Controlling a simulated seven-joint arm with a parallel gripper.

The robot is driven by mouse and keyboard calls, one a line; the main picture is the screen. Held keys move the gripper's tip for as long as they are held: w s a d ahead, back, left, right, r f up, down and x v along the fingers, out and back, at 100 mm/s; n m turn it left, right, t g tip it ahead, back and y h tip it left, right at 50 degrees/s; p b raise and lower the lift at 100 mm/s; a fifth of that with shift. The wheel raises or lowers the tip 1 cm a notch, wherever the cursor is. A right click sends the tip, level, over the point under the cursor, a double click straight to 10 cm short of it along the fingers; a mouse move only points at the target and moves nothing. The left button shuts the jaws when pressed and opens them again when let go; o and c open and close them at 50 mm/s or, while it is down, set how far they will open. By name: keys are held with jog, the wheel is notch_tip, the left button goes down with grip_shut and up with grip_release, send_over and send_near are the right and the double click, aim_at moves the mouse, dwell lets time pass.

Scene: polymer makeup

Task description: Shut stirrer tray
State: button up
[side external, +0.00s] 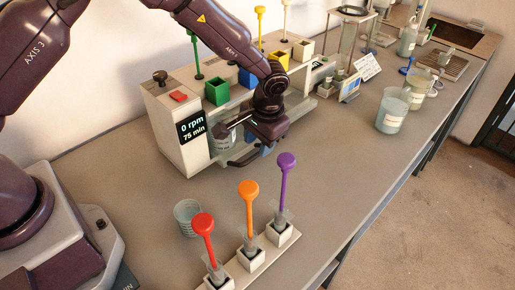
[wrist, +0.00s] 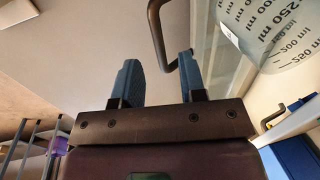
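The stirrer (side external: 185,150) is a pale box with a screen reading 0 rpm and 75 min. Its tray, with a dark bar handle (side external: 243,160), is at the front, partly hidden by my arm; how far out it stands is hard to tell. A beaker (side external: 222,142) stands at the tray's left end. My gripper (side external: 264,150) is low in front of the tray, near the handle. In the wrist view the two blue fingers (wrist: 158,75) are apart and empty. The handle (wrist: 158,30) lies just beyond the fingertips, close to the right one. The marked beaker (wrist: 275,35) shows at right.
Red, orange and purple stirring rods (side external: 249,205) stand in a holder at the front. An empty cup (side external: 187,216) is left of them. Green, blue and yellow cups top the stirrer. Beakers (side external: 392,110) stand at right; the bench between is clear.

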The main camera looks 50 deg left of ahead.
aim_at(257, 153)
jog(key=shift+a+f, duration=0.15)
jog(key=shift+f, duration=0.65)
jog(key=shift+a+f, duration=0.15)
jog(key=shift+f, duration=0.65)
grip_shut()
jog(key=shift+a, duration=1.5)
grip_release()
notch_tip(257, 153, up, 13)
jog(key=d, duration=0.2)
jog(key=shift+d, duration=0.25)
jog(key=shift+f, duration=0.1)
jog(key=shift+c, duration=0.5)
